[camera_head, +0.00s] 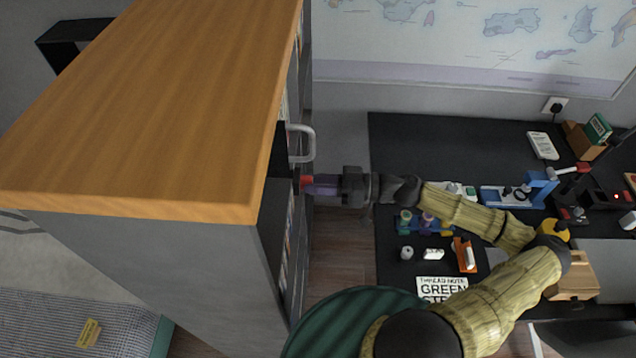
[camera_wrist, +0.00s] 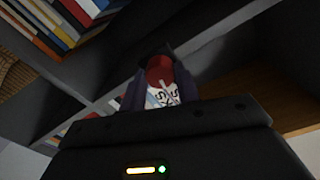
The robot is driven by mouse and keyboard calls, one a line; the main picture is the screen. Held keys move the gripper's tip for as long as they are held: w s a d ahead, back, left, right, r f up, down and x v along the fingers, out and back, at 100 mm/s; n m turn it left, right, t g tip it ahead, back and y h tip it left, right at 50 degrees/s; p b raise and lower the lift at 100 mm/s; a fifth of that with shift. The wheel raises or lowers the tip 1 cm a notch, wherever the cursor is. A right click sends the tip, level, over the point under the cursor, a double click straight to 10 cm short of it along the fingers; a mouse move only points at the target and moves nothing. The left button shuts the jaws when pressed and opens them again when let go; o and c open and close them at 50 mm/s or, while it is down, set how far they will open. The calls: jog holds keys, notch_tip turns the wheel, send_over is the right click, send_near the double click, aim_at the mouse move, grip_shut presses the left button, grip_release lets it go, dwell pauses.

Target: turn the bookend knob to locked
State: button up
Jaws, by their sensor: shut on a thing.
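The red bookend knob (camera_wrist: 160,70) shows between my gripper's fingers in the wrist view, with a white piece with dark lettering just below it. In the head view a small bit of the red knob (camera_head: 305,183) shows at the shelf front. My gripper (camera_head: 322,185) reaches left to the open side of the tall bookcase (camera_head: 150,90) and is shut on the knob. It also shows in the wrist view (camera_wrist: 160,88). The fingers and the bookcase side hide much of the knob, and I cannot tell which way it is turned.
A grey handle (camera_head: 308,143) sticks out of the bookcase just beyond my gripper. Books (camera_wrist: 62,22) stand on a shelf nearby. A black desk (camera_head: 440,135) on the right carries several small items. A green round seat (camera_head: 335,322) stands below my arm.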

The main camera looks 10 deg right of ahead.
jog(key=shift+r+m+g+p, duration=0.15)
jog(key=shift+m+p, duration=1.05)
jog(key=shift+m, duration=2.65)
jog(key=shift+f+m+g+p, duration=0.15)
jog(key=shift+m+p, duration=1)
jog(key=shift+m, duration=2.7)
jog(key=o, duration=1)
jog(key=shift+r, duration=0.1)
jog(key=shift+c, duration=0.2)
jog(key=shift+d, duration=0.1)
